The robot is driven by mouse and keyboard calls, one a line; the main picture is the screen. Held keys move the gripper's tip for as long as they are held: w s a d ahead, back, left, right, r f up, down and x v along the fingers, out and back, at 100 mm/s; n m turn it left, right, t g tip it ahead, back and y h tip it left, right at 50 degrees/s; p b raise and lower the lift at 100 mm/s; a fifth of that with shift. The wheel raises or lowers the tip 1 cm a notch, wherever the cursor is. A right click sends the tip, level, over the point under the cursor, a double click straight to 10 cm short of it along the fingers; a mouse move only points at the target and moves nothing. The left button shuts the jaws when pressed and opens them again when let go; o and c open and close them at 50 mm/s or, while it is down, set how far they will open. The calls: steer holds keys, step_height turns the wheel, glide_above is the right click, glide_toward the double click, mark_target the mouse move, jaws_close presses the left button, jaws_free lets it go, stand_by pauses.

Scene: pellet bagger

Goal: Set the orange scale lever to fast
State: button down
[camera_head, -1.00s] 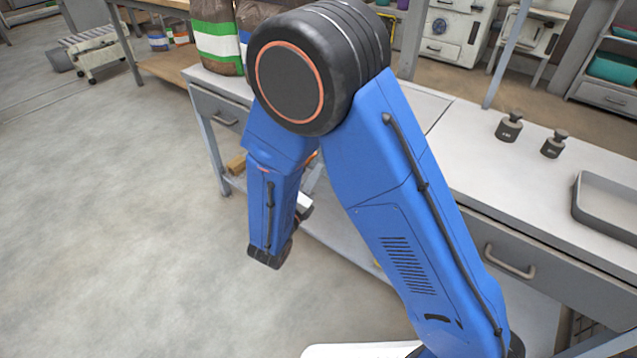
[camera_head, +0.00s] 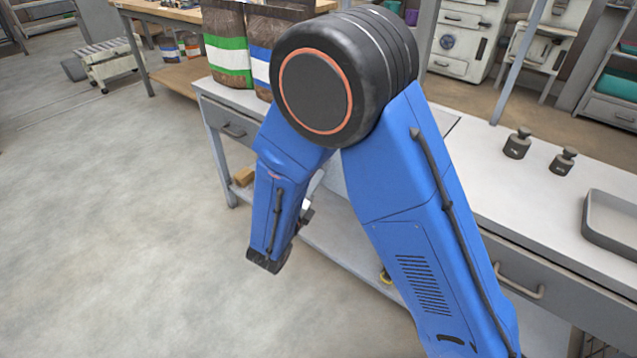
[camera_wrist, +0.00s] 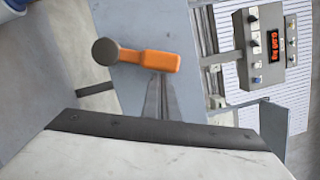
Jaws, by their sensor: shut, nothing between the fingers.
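The orange scale lever (camera_wrist: 160,61) shows in the wrist view, an orange bar with a dark round knob (camera_wrist: 105,52) at its left end, in front of a grey panel. My gripper (camera_wrist: 159,77) is shut and empty, its grey fingers tapering up to the lower edge of the orange bar. I cannot tell whether the tips touch it. No fast marking can be read. In the head view my blue arm hides the lever, and only a small pale part near my wrist shows beside the forearm.
In the wrist view a grey control box (camera_wrist: 268,45) with a lit red-orange display and knobs stands to the right. In the head view the bench (camera_head: 490,170) carries two dark weights (camera_head: 517,144), a grey tray (camera_head: 612,222) and pellet bags (camera_head: 226,45). Open floor lies at left.

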steer(key=w+a+r+n+g, duration=0.1)
steer(key=w+a+r+n, duration=0.1)
steer(key=w+a+n, duration=0.3)
steer(key=shift+a+r+n+g+y, duration=0.35)
steer(key=shift+a+n, duration=0.45)
steer(key=shift+n, duration=0.5)
steer(key=shift+w+a, duration=0.1)
steer(key=shift+w, duration=0.05)
steer(key=s+a+r, duration=0.1)
steer(key=s+r, duration=0.2)
steer(key=s, duration=0.8)
steer(key=shift+a+r, duration=0.15)
